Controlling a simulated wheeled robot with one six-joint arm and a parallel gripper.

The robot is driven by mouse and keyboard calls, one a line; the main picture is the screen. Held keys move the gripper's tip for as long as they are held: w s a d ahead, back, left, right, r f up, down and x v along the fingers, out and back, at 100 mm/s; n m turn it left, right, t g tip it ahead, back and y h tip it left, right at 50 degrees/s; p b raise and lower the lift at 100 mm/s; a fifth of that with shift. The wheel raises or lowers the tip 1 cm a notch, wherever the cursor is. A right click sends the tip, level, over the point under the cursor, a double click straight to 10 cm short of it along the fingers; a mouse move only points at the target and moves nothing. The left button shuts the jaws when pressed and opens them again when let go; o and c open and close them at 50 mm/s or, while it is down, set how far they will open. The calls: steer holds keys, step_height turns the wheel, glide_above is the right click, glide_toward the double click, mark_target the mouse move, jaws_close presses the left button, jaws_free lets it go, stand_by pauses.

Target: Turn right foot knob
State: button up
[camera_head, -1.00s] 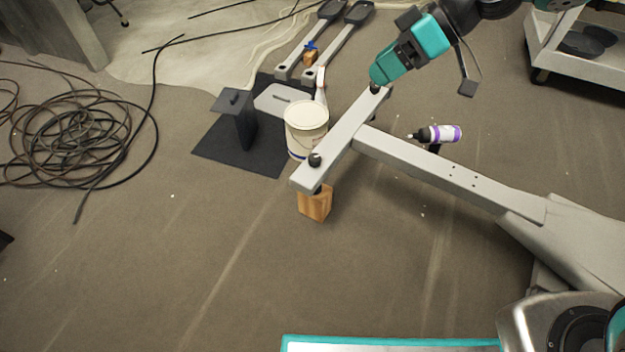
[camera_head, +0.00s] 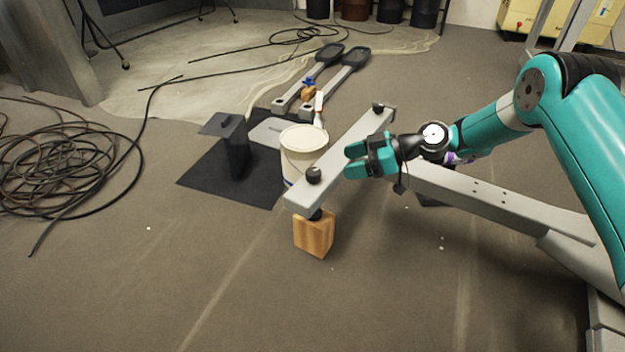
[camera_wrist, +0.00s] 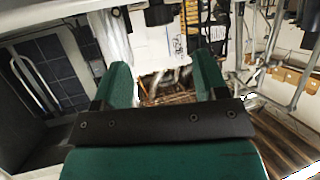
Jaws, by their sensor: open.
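A grey crossbar foot (camera_head: 340,152) lies at an angle in the middle of the head view. It has a black knob (camera_head: 313,174) on its near end and another black knob (camera_head: 378,107) on its far end. The near end rests above a wooden block (camera_head: 314,234). My teal gripper (camera_head: 350,161) is open, its fingers pointing left. In the picture it is right of the near knob and below the far knob, apart from both. In the wrist view, my gripper's green fingers (camera_wrist: 163,75) are spread with nothing between them, and neither knob shows.
A white bucket (camera_head: 303,152) stands just behind the crossbar. A grey beam (camera_head: 470,188) runs from the crossbar to the lower right. A black mat (camera_head: 205,182) lies at left, and a coiled cable (camera_head: 60,160) farther left. The floor in front is clear.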

mark_target(313, 170)
steer(key=b+x, duration=0.4)
steer(key=x, duration=0.5)
steer(key=shift+d+f, duration=0.1)
steer(key=shift+f, duration=0.1)
steer(key=shift+a+f+b, duration=0.1)
steer(key=shift+a+b, duration=0.25)
steer(key=shift+a, duration=0.35)
steer(key=shift+c, duration=0.2)
steer(key=c, duration=0.9)
